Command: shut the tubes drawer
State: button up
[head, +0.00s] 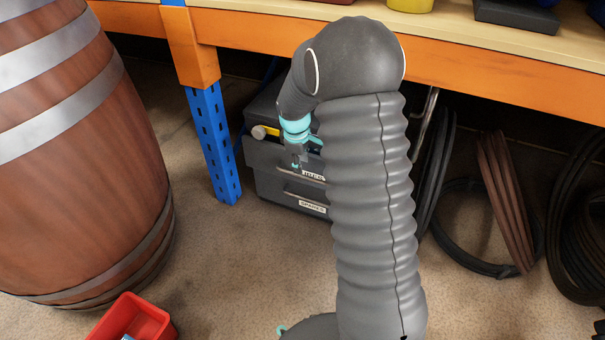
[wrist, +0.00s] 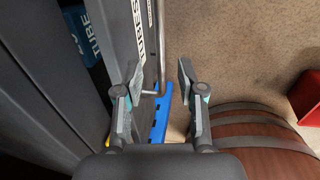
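The tubes drawer (head: 262,160) is the upper drawer of a dark grey unit under the bench. It stands pulled out, and a yellow-and-pale item shows over its edge. Its front with the TUBES label (wrist: 139,30) and its metal bar handle (wrist: 161,45) show in the wrist view. My gripper (head: 297,163) is at the drawer front in the head view. In the wrist view my gripper (wrist: 158,90) is open, with the handle's end between its separated fingers. The left finger is close to the drawer front; I cannot tell whether it touches. My arm hides the drawer's right part.
A lower drawer labelled SPARES (head: 312,206) appears shut. A blue bench leg (head: 212,140) stands left of the unit, and a wooden barrel (head: 75,150) further left. A red bin (head: 135,318) is on the floor. Coiled hoses (head: 485,200) hang at right. Floor before the unit is clear.

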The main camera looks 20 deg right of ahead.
aim_at(302, 176)
jog(key=shift+w+d+f+b, duration=0.1)
jog(key=shift+w+f, duration=0.05)
jog(key=shift+f, duration=0.75)
jog(key=shift+w+d+f+b, duration=0.1)
jog(key=shift+d+f, duration=0.05)
jog(key=shift+f, duration=0.7)
jog(key=shift+w+d+f+b, duration=0.1)
jog(key=shift+w+f, duration=0.05)
jog(key=shift+f, duration=0.75)
grip_shut()
